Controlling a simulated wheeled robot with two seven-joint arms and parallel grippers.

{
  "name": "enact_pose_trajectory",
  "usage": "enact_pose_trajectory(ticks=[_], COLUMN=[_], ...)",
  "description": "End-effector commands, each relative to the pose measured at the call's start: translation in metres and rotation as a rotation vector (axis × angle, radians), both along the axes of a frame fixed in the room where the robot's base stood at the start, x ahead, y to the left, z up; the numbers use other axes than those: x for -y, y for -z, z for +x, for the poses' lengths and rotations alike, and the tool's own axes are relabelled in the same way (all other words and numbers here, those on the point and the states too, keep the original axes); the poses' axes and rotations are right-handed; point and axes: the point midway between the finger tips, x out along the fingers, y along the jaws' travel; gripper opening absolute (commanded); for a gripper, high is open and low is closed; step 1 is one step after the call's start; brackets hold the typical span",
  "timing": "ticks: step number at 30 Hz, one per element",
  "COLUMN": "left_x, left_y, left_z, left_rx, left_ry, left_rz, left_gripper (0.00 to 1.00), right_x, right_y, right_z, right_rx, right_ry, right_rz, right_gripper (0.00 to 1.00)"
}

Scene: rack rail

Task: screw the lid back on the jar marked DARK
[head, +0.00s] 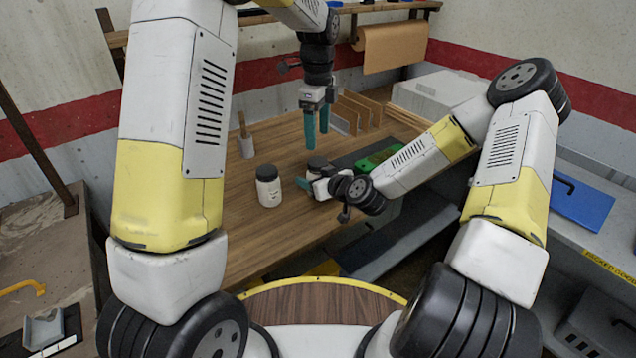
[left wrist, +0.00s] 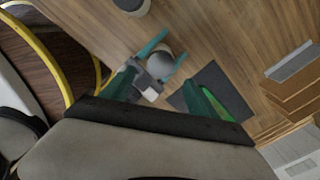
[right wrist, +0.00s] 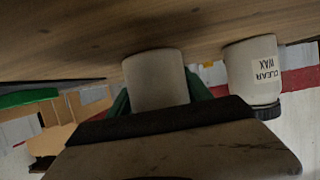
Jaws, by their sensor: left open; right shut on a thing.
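A pale jar (head: 314,173) stands on the wooden bench, clasped from the side by my right gripper (head: 312,181). In the right wrist view the same jar (right wrist: 155,78) sits between the teal fingers, no label visible. Its top looks dark in the head view and grey from above in the left wrist view (left wrist: 159,65); I cannot tell whether that is a lid or the open mouth. My left gripper (head: 317,138) is open and empty, pointing down above and just behind the held jar. No loose lid shows clearly, and no DARK label is readable.
A second white jar with a black lid (head: 268,187) stands to the left; its label reads CLEAR WAX in the right wrist view (right wrist: 254,72). A dark mat (head: 352,160) with a green item (head: 380,156) lies right. A cup with a handle (head: 246,146) and wooden dividers (head: 360,108) stand behind.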

Motion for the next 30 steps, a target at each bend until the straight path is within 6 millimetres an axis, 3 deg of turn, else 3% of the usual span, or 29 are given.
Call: enact_pose_trajectory(ticks=[30], left_x=[-0.002], left_y=[0.017], left_z=[-0.006], left_rx=[-0.012], left_ry=[-2.399], left_rz=[0.082], left_gripper=[0.69], right_x=[0.0], right_y=[0.0], right_z=[0.0], right_rx=[0.0], right_ry=[0.0], right_rz=[0.0], right_gripper=[0.0])
